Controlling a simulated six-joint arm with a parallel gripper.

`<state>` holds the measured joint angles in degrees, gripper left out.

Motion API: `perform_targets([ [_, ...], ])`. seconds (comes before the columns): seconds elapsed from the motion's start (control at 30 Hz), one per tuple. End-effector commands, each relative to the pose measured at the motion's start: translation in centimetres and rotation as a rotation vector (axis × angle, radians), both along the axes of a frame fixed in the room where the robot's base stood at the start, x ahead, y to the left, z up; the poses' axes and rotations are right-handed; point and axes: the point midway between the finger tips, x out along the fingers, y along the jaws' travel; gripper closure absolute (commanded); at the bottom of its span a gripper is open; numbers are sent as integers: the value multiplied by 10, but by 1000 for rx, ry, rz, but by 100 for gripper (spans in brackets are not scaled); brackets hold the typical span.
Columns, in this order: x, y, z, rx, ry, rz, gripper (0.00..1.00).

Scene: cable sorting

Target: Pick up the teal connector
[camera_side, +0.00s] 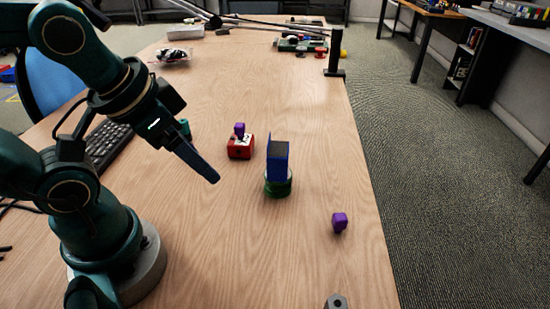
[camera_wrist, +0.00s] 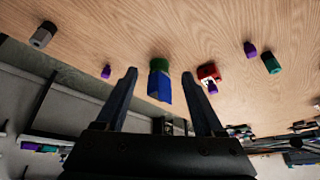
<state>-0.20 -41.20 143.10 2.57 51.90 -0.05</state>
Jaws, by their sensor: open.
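The teal connector (camera_wrist: 270,63) lies on the wooden table at the right of the wrist view, outside my fingers. In the side view only a small part of it (camera_side: 186,129) shows behind my gripper. My gripper (camera_side: 212,177) is above the table, pointing down and to the right. In the wrist view my gripper (camera_wrist: 160,75) has its two fingers spread, with nothing held between them. A green block with a blue block on it (camera_wrist: 159,82) appears between the fingers in that view, apart from them.
A red block with a purple piece on top (camera_side: 240,147) stands beside the green and blue stack (camera_side: 278,186). A purple connector (camera_side: 340,222) and a grey piece (camera_side: 336,300) lie toward the right edge. Another purple connector (camera_wrist: 250,49) is beside the teal one. A keyboard (camera_side: 106,146) is left.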

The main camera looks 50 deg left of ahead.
Motion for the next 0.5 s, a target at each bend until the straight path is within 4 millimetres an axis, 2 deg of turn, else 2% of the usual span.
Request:
perform_targets([
  [0.13, -10, 38, -26, 189, 175, -29, 30],
  [0.23, -21, 77, -42, 372, 341, -81, 30],
  [0.4, -35, 142, -50, 676, 609, -227, 30],
  [0.5, -35, 177, -49, 842, 752, -345, 30],
])
